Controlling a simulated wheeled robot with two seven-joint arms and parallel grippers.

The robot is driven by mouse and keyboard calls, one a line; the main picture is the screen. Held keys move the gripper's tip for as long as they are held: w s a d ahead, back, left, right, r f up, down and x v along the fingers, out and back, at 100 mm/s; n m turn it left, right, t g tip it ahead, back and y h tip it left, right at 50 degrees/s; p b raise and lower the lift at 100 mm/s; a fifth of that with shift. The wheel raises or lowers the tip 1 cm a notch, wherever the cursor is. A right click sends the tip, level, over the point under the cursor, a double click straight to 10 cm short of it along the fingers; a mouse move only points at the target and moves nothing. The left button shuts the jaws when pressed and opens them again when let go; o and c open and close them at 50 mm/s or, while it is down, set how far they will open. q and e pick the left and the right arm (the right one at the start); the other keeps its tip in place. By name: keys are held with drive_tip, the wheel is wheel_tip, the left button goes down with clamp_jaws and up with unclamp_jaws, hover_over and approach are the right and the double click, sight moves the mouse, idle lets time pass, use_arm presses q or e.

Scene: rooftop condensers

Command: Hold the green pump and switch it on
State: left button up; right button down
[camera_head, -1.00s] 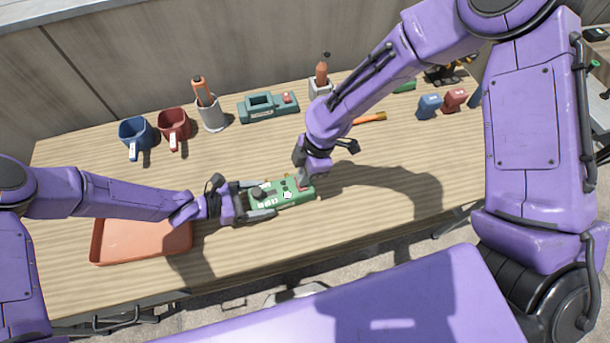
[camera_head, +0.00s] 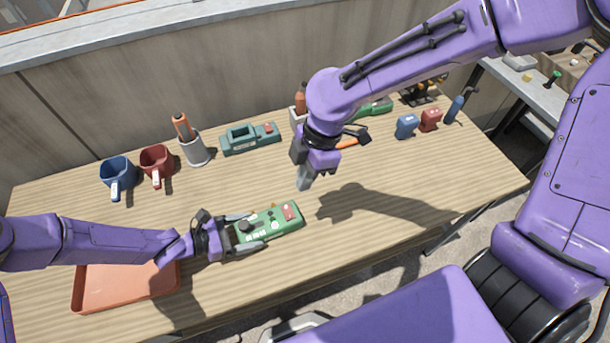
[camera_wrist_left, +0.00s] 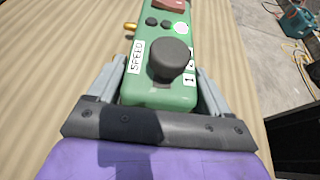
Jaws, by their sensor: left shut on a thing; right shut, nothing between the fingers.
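The green pump (camera_head: 268,224) lies on the wooden table (camera_head: 400,185) at the middle front. My left gripper (camera_head: 244,231) is shut on its left end. In the left wrist view the pump's body (camera_wrist_left: 158,97) sits between the two grey fingers, with a dark knob (camera_wrist_left: 170,58), a "SPEED" label, small buttons, a brass-coloured fitting (camera_wrist_left: 131,27) and part of a red switch (camera_wrist_left: 168,4) at the far end. In the head view the red switch (camera_head: 290,212) is uncovered. My right gripper (camera_head: 305,180) is shut and empty, above and behind the pump, apart from it.
An orange tray (camera_head: 95,295) lies at the front left. Blue (camera_head: 117,172) and red (camera_head: 156,160) mugs, a cup with an orange-handled tool (camera_head: 196,150) and a teal device (camera_head: 250,139) stand behind. Small blue (camera_head: 406,126) and red (camera_head: 430,120) items stand back right. The table right of the pump is clear.

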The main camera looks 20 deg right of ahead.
use_arm(q)
drive_tip(key=o, duration=1.4)
drive_tip(key=shift+o, duration=0.2)
drive_tip(key=p+v, duration=0.3)
drive_tip(key=v, duration=0.5)
drive_tip(key=shift+a+r, duration=0.15)
drive_tip(key=shift+r, duration=0.05)
drive_tip(key=shift+a, duration=0.35)
